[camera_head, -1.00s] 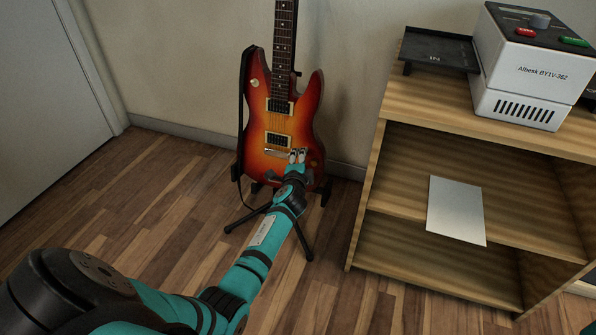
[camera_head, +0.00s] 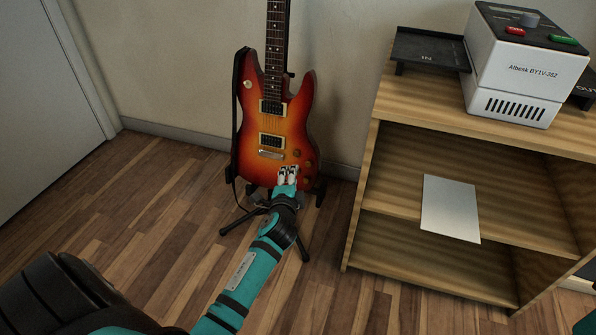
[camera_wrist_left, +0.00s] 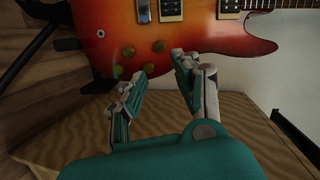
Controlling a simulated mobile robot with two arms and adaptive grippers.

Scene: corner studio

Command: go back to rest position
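My left arm, teal and black, reaches from the lower left in the head view. Its gripper (camera_head: 288,176) is in front of the lower body of the guitar in that view. In the left wrist view the two fingers of the left gripper (camera_wrist_left: 158,85) stand apart with nothing between them. A gap shows between the fingertips and the guitar lies beyond them. My right gripper is not in view; only a bit of teal shows at the lower right edge of the head view.
A sunburst electric guitar (camera_head: 292,130) stands on a black floor stand (camera_head: 305,243) by the wall. Floor at left is clear.

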